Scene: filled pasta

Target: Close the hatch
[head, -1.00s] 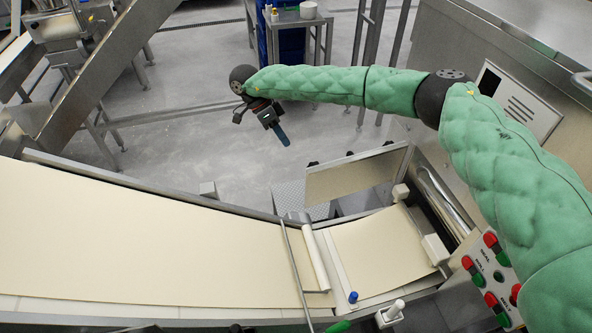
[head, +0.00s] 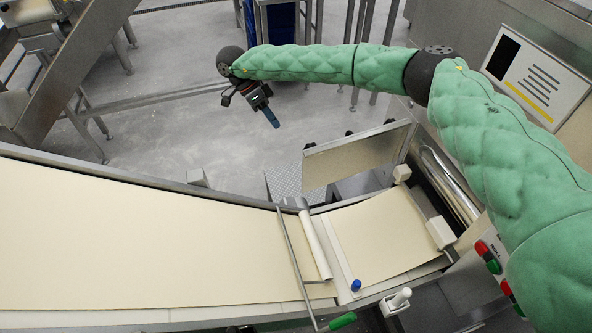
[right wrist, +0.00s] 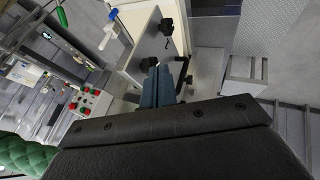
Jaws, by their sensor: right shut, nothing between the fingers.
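The hatch appears to be the flat grey metal panel (head: 355,156) standing tilted up along the far side of the machine, behind the short dough section. It looks open. My right gripper (head: 272,118) hangs above the floor beyond the machine, left of and farther out than the panel, not touching it. Its blue fingers are shut and empty. In the right wrist view the closed fingers (right wrist: 157,86) point toward machine parts with black knobs; I cannot tell for sure which surface there is the hatch. My left gripper is not in view.
A dough sheet (head: 130,235) covers the conveyor, with a white roller (head: 315,245) and a green-handled lever (head: 342,321). The red and green button panel (head: 487,257) is partly behind my right arm. Open floor (head: 200,130) lies around the gripper.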

